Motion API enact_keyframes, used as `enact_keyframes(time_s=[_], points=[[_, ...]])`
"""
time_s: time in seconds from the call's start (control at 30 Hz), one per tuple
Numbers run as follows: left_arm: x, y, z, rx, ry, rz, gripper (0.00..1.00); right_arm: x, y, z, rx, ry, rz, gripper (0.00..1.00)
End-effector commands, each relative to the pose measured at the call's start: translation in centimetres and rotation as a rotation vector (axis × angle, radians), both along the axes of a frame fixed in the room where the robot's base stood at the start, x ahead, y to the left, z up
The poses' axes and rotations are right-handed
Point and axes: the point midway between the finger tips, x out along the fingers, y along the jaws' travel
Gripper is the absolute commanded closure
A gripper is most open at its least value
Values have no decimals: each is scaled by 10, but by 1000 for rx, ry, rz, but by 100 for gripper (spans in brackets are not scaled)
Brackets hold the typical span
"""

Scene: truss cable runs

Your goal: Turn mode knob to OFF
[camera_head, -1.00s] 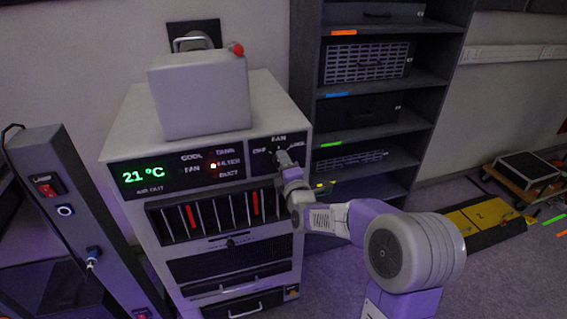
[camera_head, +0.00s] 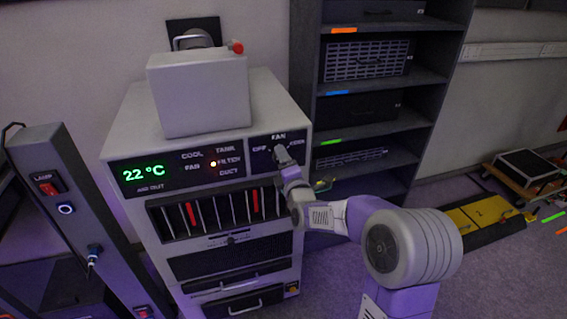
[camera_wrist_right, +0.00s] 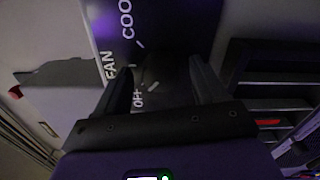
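The mode knob's dark panel (camera_head: 262,146) is at the upper right of the white cooling unit's front, with FAN at the top, OFF at left and COOL at right. My right gripper (camera_head: 282,152) is at this panel and covers the knob, so its pointer cannot be read. The wrist view shows the panel (camera_wrist_right: 165,40) turned sideways, with the COOL, FAN and OFF labels and white tick marks. There my right gripper's fingers (camera_wrist_right: 162,82) stand apart on either side of the panel area near OFF. My left gripper is not in view.
Slots with red strips (camera_head: 190,214) lie below. A dark shelf rack (camera_head: 365,105) stands close at right. A slanted post with a LAMP switch (camera_head: 47,188) stands at left.

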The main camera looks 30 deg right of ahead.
Motion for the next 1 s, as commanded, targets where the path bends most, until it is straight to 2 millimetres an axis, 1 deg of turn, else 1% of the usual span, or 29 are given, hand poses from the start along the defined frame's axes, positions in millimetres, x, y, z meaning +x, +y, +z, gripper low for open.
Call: enact_keyframes(time_s=[0.23, 0.33, 0.47, 0.6, 0.73, 0.87, 1.0], points=[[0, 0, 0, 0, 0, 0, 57, 0, 0, 0, 1, 0, 0, 30], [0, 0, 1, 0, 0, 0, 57, -5, 1, 0, 2, 0, 0, 30], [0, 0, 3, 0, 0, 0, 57, -21, 5, 1, 3, -1, 0, 30], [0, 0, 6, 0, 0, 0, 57, -43, 10, 1, 3, -1, 0, 30], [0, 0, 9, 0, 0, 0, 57, -60, 14, 1, 2, -1, 0, 30], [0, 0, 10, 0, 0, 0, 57, -71, 17, 1, 2, 0, 0, 30], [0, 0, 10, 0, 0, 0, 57, -74, 18, 0, 0, -1, 0, 30]])
